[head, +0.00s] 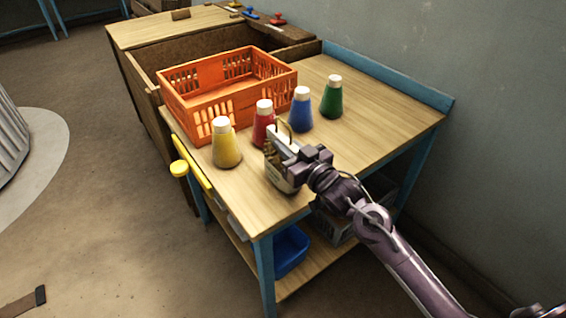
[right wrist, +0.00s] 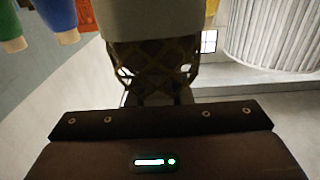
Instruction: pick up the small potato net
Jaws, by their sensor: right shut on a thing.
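My right gripper (head: 283,152) reaches in from the lower right, over the front part of the wooden table. In the right wrist view the net (right wrist: 150,68) shows as a brown open lattice below a pale beige block, straight ahead of the gripper's dark body. I cannot tell whether the net touches the table top. My left gripper is not in view.
Bottles with white caps stand close behind the gripper: yellow (head: 226,147), red (head: 263,124), blue (head: 301,112) and green (head: 331,100). An orange crate (head: 225,100) stands behind them. The table top (head: 385,115) is clear at the right. A blue bin (head: 290,250) sits on the lower shelf.

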